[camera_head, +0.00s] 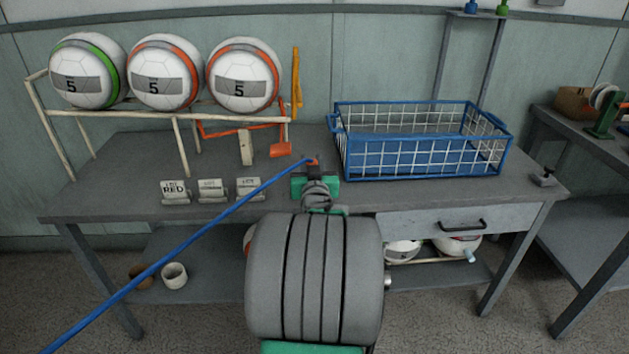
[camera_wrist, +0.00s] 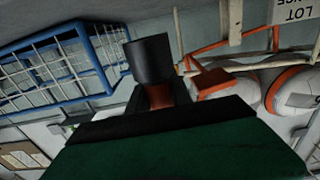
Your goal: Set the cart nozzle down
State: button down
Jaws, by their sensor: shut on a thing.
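The cart nozzle (camera_head: 314,161) is a small black and orange piece at the end of a blue hose (camera_head: 170,257). In the wrist view, the nozzle (camera_wrist: 149,58) is a dark cylinder with an orange-red part below it, rising from between my fingers. My gripper (camera_head: 314,176), with green on its body, is shut on the nozzle. In the head view it appears over the middle of the grey bench (camera_head: 110,200), between the ball rack and the blue basket. I cannot tell how high the nozzle is above the bench. My own arm hides the bench front below it.
A rack (camera_head: 150,115) with three balls stands at the left, with small label cards (camera_head: 209,190) before it. An orange scoop-like piece (camera_head: 281,149) hangs at the rack's right end. A blue wire basket (camera_head: 420,155) stands right of my gripper. Bare bench top shows around my gripper.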

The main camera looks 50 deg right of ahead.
jog(key=shift+w+d+f, duration=0.1)
jog(key=shift+d+f, duration=0.6)
jog(key=shift+f, duration=0.2)
jog(key=shift+d+f+b, duration=0.1)
jog(key=shift+f+b, duration=0.6)
jog(key=shift+f, duration=1)
jog(key=c, duration=1.1)
grip_release()
jog(key=shift+c, duration=0.2)
